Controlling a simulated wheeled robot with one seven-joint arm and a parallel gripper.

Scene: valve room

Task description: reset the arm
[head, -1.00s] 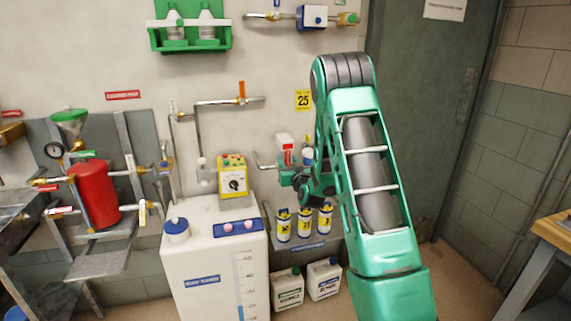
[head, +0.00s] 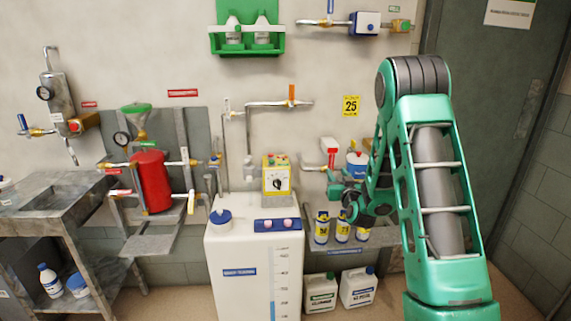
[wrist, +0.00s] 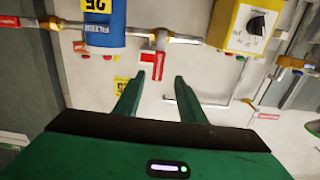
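My gripper (wrist: 159,77) shows in the wrist view with its two green fingers apart and nothing between them. In the head view my green arm rises at the right and bends down. My gripper (head: 340,190) is at its lower left, above the small shelf and partly hidden by the arm's own links. In the wrist view a blue labelled canister (wrist: 104,32) and a pipe with a red-handled valve (wrist: 160,40) lie beyond the fingertips, apart from them.
A white tank (head: 235,245) stands left of my arm with a yellow control box (head: 277,175) above it. Several yellow-labelled bottles (head: 342,231) stand on the small shelf. White jugs (head: 358,287) are below. A red cylinder (head: 151,181) and a metal bench (head: 55,200) are farther left.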

